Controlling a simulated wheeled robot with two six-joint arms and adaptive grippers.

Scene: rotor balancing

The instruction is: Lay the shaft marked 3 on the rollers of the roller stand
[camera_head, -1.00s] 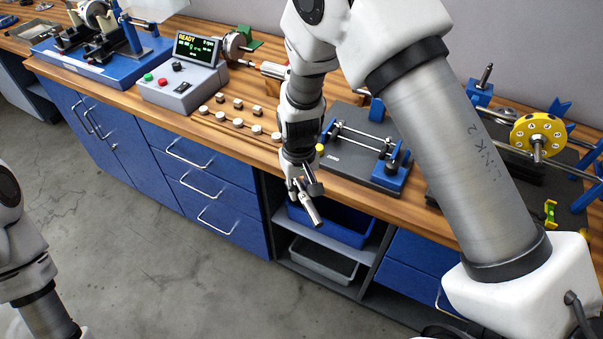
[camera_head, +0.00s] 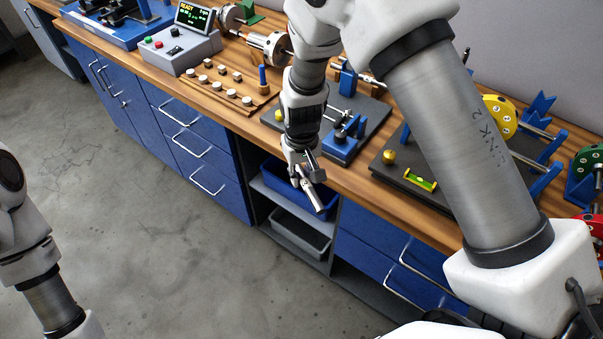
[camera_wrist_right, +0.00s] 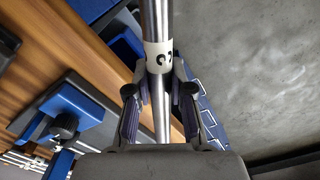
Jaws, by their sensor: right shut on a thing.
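My right gripper (camera_head: 306,178) is shut on a bare metal shaft (camera_head: 315,197), held in front of the bench edge with its visible end slanting down. In the right wrist view the shaft (camera_wrist_right: 156,22) runs between both fingers (camera_wrist_right: 160,98), with a white label bearing a black mark that looks like a sideways 3. The stand with blue blocks on a dark plate (camera_head: 372,118), which seems to be the roller stand, is on the bench behind the gripper, partly hidden by my arm. Its rollers are not clear. My left gripper is out of frame.
A dark plate with a small level (camera_head: 420,180) and a yellow disc (camera_head: 499,115) lies to the right. Several small weights (camera_head: 228,92) and a grey control box (camera_head: 180,48) are at left. A blue bin (camera_head: 290,188) sits on the shelf below the bench edge.

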